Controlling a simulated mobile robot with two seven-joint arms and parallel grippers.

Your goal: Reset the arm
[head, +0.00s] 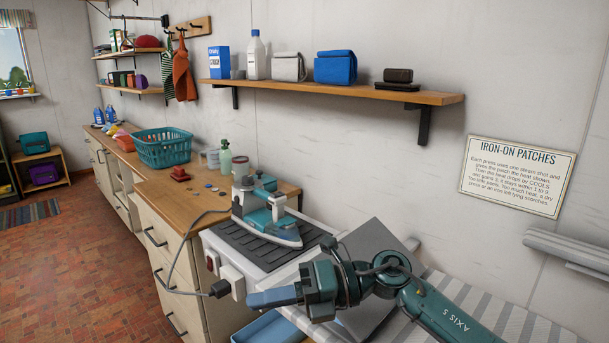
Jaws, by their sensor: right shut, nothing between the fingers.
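My right arm comes in from the lower right, teal with dark joints. Its gripper (254,300) points left, in front of the white ironing station. Its blue fingers are shut with nothing between them. They are near the black plug and the white socket box (231,281), in front of or beside them; I cannot tell whether they touch. The forearm and wrist cover part of a grey panel (365,258) and the striped ironing surface (525,323). My left gripper is not in view.
A teal and white iron (266,217) rests on a dark ribbed pad (240,250), its grey cord looping down left. A teal basket (163,150) stands on the wooden counter. A wall shelf (330,91) holds bottles and bags. A blue tray (268,329) lies below. Floor at left is open.

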